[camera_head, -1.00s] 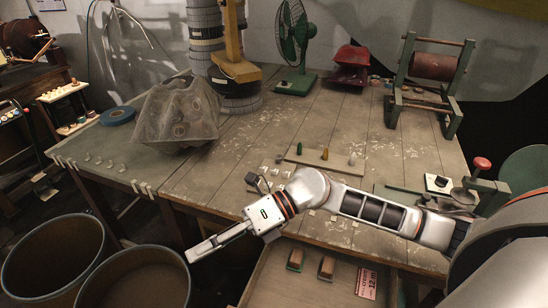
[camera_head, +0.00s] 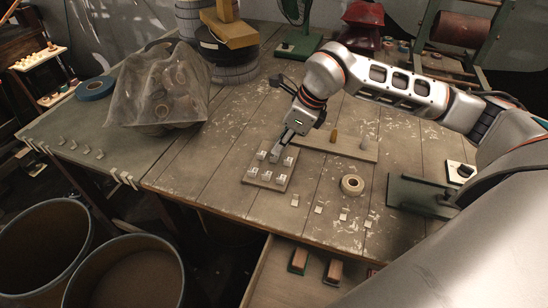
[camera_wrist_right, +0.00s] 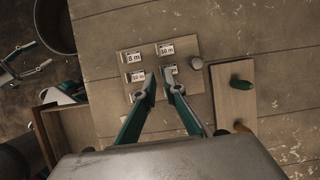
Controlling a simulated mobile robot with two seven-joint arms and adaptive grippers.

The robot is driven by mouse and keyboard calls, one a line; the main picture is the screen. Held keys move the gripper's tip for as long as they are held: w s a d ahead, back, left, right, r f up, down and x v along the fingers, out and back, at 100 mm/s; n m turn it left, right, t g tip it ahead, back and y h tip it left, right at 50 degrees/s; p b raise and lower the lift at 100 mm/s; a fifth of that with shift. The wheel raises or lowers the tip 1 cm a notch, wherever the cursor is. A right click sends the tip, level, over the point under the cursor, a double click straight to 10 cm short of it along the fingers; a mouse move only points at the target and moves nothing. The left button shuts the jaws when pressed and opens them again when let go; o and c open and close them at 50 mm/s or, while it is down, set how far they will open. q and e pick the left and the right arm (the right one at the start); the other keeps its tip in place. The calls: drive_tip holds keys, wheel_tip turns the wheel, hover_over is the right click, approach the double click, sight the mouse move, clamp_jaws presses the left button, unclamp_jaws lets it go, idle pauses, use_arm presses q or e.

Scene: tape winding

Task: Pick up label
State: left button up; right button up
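Several small white labels lie in two columns on a thin board (camera_head: 255,184) on the bench. In the right wrist view, a label (camera_wrist_right: 134,57) reads "8 m" and another label (camera_wrist_right: 165,48) seems to read "10 m". My right gripper (camera_head: 276,156) is over the back part of this board. In the wrist view, the gripper (camera_wrist_right: 161,86) has its fingers apart, with nothing seen between them. The fingers partly cover the nearer labels; whether they touch one cannot be told. Grey jointed parts (camera_wrist_right: 18,66) at that view's left edge may be my left gripper.
A peg board (camera_head: 347,150) is right of the label board. A tape roll (camera_head: 352,185) and several small pale pieces lie nearer the front edge. A bag of rolls (camera_head: 160,90) stands at left. Two bins (camera_head: 125,270) and an open drawer (camera_head: 262,275) are in front.

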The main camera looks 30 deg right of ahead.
sight(275, 158)
drive_tip(key=x, duration=0.4)
drive_tip(key=shift+s+f, duration=0.1)
drive_tip(key=shift+f, duration=0.4)
clamp_jaws()
drive_tip(key=shift+r, duration=0.1)
wheel_tip(275, 158, up, 20)
drive_tip(key=p, duration=0.1)
drive_tip(key=shift+p, duration=0.35)
